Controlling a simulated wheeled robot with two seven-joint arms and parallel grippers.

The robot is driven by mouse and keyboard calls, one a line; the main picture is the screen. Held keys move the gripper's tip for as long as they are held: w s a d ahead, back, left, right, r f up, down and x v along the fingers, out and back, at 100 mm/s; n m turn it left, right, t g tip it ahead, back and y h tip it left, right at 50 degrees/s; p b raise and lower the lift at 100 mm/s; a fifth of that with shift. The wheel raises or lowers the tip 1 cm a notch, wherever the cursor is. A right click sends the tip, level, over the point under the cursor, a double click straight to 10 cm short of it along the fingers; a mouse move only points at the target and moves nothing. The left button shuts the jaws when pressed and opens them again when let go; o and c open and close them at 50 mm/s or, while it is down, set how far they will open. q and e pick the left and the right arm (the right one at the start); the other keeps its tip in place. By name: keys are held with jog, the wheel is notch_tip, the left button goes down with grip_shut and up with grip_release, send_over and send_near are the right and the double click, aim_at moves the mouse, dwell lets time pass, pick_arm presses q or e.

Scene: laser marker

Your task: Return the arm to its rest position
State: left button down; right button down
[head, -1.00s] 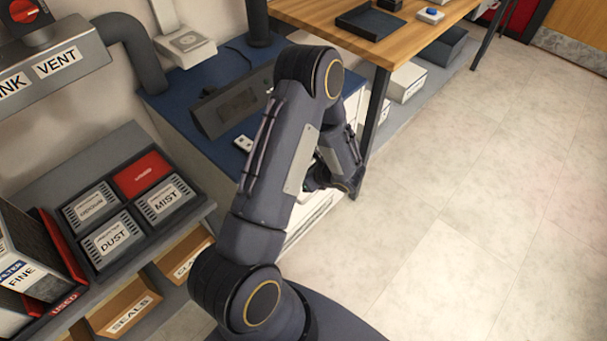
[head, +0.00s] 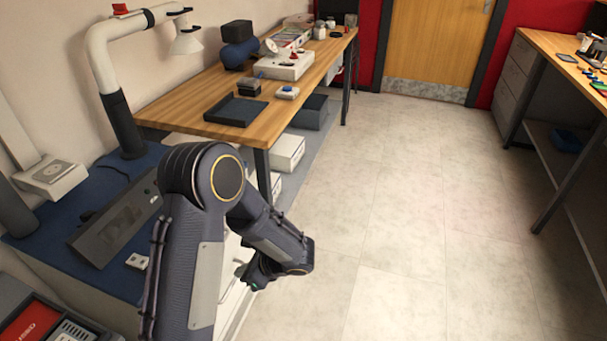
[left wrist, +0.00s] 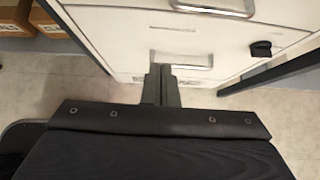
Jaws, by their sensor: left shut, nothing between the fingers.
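My left arm comes up from the bottom of the head view and folds over at the elbow. My left gripper (head: 258,274) hangs low beside the blue-topped bench, partly hidden by my own forearm. In the left wrist view its two fingers (left wrist: 162,84) are together with nothing between them. They point at the white drawer front (left wrist: 120,42) with metal handles, and I cannot tell the exact gap. My right arm is not in view.
A blue-topped bench (head: 52,238) with a dark grey device (head: 115,228) stands left of my arm. A wooden table (head: 185,113) holds a black tray (head: 236,110). Another wooden table (head: 545,42) stands right. The pale floor (head: 420,230) between is clear.

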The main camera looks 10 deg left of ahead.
pick_arm(q)
jog(key=shift+r, duration=0.1)
jog(key=s+r+n+g+h+p, duration=0.1)
jog(key=s+r+n+h+p, duration=0.35)
jog(key=s+r+n, duration=0.85)
jog(key=s+d+r+n+t+h+p, duration=0.1)
jog(key=s+d+r+n+t+h, duration=0.2)
jog(key=r, duration=0.4)
jog(key=s+d+r+n+t+h+p, duration=0.1)
jog(key=s+d+r+n+t+h, duration=0.2)
jog(key=r+h, duration=0.3)
jog(key=shift+s+d+r+n, duration=0.25)
jog(key=shift+d+r+n, duration=0.25)
jog(key=shift+n, duration=0.2)
